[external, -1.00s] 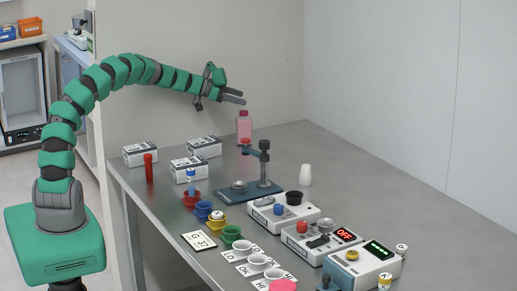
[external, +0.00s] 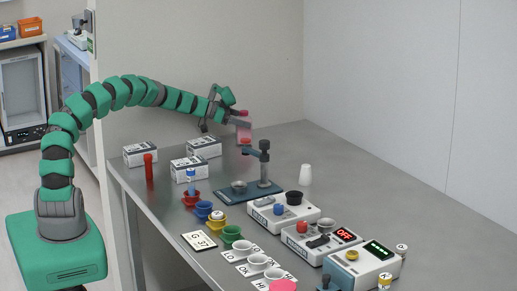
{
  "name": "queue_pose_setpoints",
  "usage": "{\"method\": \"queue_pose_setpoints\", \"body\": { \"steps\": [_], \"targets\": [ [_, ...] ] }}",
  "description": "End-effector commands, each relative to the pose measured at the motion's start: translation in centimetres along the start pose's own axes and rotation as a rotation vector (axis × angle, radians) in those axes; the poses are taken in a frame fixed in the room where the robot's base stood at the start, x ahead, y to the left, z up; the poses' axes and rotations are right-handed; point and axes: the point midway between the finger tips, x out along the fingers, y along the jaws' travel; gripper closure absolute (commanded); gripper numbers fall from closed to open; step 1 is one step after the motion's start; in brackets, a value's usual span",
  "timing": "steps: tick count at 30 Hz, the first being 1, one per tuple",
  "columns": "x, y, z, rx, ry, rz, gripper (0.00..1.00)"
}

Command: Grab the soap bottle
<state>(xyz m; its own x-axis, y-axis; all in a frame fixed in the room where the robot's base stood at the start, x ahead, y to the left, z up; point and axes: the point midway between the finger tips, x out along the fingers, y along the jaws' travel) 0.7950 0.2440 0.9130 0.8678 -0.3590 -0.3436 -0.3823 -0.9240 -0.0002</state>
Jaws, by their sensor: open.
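The soap bottle (external: 244,134) is a translucent pink bottle with a red-pink cap, standing upright at the far end of the grey table. My gripper (external: 243,118) is open and right at the top of the bottle, with its fingers pointing right and slightly down. A finger overlaps the upper part of the bottle in this view. I cannot tell whether the fingers straddle the bottle or touch it.
A blue-based stand with a post (external: 263,165) is just in front of the bottle. White boxes (external: 204,147) and a red cylinder (external: 148,171) are to the left. Coloured cups and devices fill the near table (external: 400,190). A white cup (external: 306,174) stands right.

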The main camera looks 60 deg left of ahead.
Motion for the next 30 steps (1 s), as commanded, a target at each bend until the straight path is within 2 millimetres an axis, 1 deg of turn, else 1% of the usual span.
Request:
{"method": "queue_pose_setpoints", "body": {
  "steps": [4,11,12,14,15,17,18,19,26,30],
  "targets": [
    [0.85,0.05,0.09,-0.002,0.001,0.002,0.22],
    [0.93,0.05,-0.02,-0.002,0.000,0.001,0.22],
    [0.93,0.05,-0.02,-0.002,0.000,0.001,0.24],
    [0.93,0.05,-0.01,-0.002,0.000,0.001,0.41],
    [0.93,0.05,-0.03,-0.002,0.000,0.001,0.52],
    [0.93,0.05,-0.03,-0.001,0.000,0.001,0.69],
    [0.93,0.04,-0.03,-0.001,0.000,0.001,0.80],
    [0.93,0.04,-0.03,-0.001,0.000,0.001,0.83],
    [0.91,0.03,-0.11,-0.001,0.001,0.000,0.83],
    [0.75,0.01,-0.58,-0.001,0.001,0.000,0.83]
  ]
}}
